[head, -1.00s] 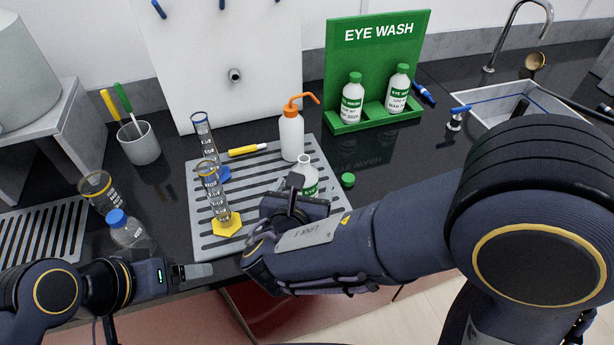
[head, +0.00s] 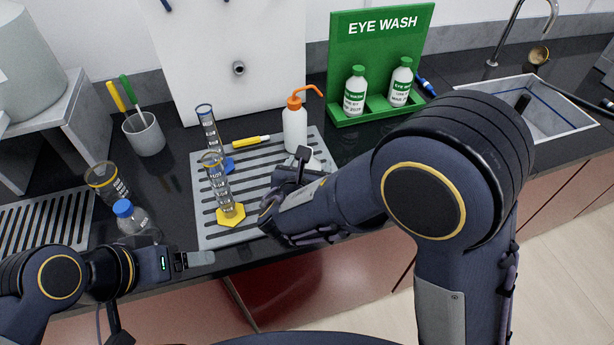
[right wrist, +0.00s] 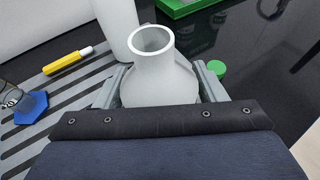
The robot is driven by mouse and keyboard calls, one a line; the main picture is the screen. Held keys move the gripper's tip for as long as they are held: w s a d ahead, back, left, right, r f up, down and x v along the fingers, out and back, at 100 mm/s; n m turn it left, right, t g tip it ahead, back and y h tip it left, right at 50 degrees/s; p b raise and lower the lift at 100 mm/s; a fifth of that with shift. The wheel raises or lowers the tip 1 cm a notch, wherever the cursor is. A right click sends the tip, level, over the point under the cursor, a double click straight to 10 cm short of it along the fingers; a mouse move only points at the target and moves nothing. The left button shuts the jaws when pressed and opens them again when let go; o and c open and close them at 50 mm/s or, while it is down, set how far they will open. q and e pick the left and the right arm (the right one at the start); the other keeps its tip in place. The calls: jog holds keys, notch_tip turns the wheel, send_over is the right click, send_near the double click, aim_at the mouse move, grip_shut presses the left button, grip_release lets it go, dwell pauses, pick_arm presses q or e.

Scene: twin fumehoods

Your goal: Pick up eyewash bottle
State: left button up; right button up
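An uncapped white eyewash bottle (right wrist: 158,72) stands on the slotted rack, its open neck facing up in the right wrist view. In the head view (head: 324,160) it is mostly hidden behind my right arm. My right gripper (right wrist: 160,92) has a finger on each side of the bottle's body; whether they press on it cannot be seen. Two capped eyewash bottles (head: 355,91) (head: 400,83) stand in the green EYE WASH holder (head: 381,24). My left gripper (head: 200,258) is at the counter's front edge, away from the bottles; its finger gap does not show.
On the rack (head: 205,232) are an orange-topped wash bottle (head: 295,128), two graduated cylinders (head: 216,180) (head: 208,128) and a yellow marker (head: 250,140). A green cap (right wrist: 216,68) lies right of the eyewash bottle. A beaker (head: 106,182) and blue-capped bottle (head: 132,220) stand left.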

jog(key=c, duration=0.9)
jog(key=shift+r, duration=0.1)
